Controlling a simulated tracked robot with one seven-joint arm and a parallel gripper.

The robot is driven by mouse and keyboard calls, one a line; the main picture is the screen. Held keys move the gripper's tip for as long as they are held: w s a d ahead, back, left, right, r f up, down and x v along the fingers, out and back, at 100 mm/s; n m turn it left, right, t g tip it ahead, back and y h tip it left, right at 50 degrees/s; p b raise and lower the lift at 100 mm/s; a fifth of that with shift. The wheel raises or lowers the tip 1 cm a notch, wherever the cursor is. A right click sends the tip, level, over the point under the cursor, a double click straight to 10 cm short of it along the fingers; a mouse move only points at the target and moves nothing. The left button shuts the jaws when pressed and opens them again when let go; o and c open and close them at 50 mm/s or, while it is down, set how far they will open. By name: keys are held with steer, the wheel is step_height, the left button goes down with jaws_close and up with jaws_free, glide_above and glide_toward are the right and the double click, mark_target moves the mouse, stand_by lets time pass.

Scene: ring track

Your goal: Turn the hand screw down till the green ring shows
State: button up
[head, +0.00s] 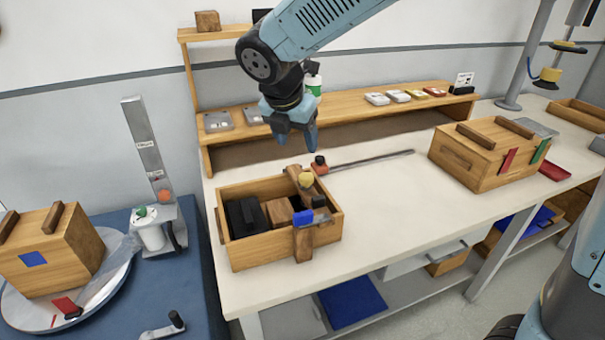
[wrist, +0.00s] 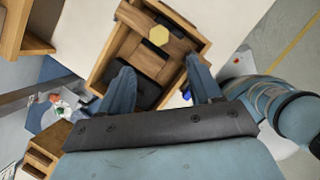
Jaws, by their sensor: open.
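A yellow knob (head: 306,180), which looks like the hand screw's head, sits on a wooden bar (head: 303,243) across the open wooden box (head: 262,255). In the wrist view the yellow knob (wrist: 158,35) is hexagonal, seen from above. No green ring shows at it; its shaft is hidden. My gripper (head: 297,141) is open and empty, pointing down above and behind the box, apart from the knob. In the wrist view the knob lies beyond my fingertips (wrist: 158,68).
A red knob (head: 319,163) sits by a long metal bar (head: 370,159) behind the box. A blue piece (head: 303,217) is at the box's front. Dark blocks (head: 245,217) lie inside. A lidded wooden box (head: 485,155) stands right; the tabletop between is mostly clear.

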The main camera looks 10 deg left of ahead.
mark_target(305, 177)
steer(key=x, duration=1.3)
steer(key=shift+w+f, duration=0.2)
steer(key=shift+f, duration=0.15)
steer(key=c, duration=1)
steer(key=shift+a, duration=0.2)
steer(key=shift+c, duration=0.2)
steer(key=shift+d, duration=0.1)
